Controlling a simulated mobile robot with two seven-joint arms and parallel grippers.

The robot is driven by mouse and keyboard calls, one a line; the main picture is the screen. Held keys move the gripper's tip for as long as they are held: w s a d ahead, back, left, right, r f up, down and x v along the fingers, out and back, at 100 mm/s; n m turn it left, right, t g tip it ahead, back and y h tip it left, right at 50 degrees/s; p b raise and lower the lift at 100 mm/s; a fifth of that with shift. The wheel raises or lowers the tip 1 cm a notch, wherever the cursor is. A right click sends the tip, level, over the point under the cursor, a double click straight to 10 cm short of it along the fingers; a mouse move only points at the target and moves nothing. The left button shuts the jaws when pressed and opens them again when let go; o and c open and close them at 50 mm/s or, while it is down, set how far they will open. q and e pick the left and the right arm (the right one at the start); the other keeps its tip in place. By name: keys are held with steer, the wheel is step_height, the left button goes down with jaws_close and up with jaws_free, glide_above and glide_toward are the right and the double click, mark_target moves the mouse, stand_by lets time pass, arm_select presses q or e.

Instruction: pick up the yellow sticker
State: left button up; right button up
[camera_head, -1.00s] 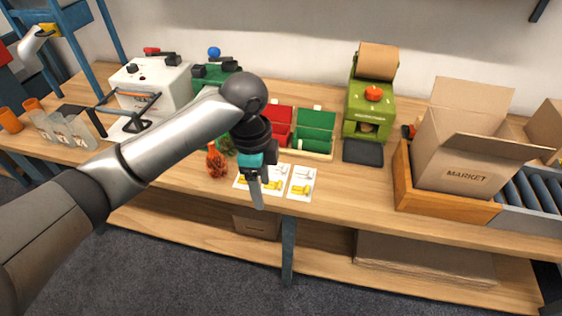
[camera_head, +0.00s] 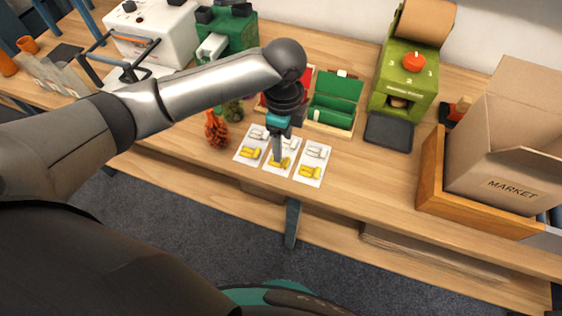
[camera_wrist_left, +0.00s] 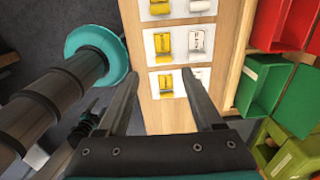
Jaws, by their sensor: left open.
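Three white cards lie side by side near the table's front edge, each with a yellow sticker and a whitish one. The yellow stickers show on the left card (camera_head: 250,153), the middle card (camera_head: 280,163) and the right card (camera_head: 310,172). In the left wrist view they show in a column, the lowest yellow sticker (camera_wrist_left: 166,82) between the fingertips in the picture. My left gripper (camera_head: 278,158) points down over the middle card and partly covers it. In the left wrist view the gripper (camera_wrist_left: 160,76) is open and empty.
Behind the cards stand a red bin (camera_head: 268,101) and a green bin (camera_head: 337,90). An orange mesh bag (camera_head: 216,132) is left of the cards. A dark tray (camera_head: 389,130) and a cardboard box (camera_head: 505,140) are to the right.

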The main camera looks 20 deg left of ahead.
mark_target(283, 163)
arm_select(q)
step_height(283, 163, down, 3)
steer(key=shift+f+b, duration=0.2)
steer(key=shift+b, duration=0.15)
steer(key=f, duration=0.1)
steer(key=f+b, duration=0.1)
steer(key=f, duration=0.2)
steer(key=shift+w+a+f, duration=0.1)
steer(key=shift+w+f, duration=0.15)
steer(key=shift+w, duration=0.05)
arm_select(e)
steer(key=shift+w+f, duration=0.25)
steer(key=shift+f, duration=0.3)
steer(key=shift+w+f, duration=0.25)
steer(key=shift+f, duration=0.3)
arm_select(q)
jaws_close()
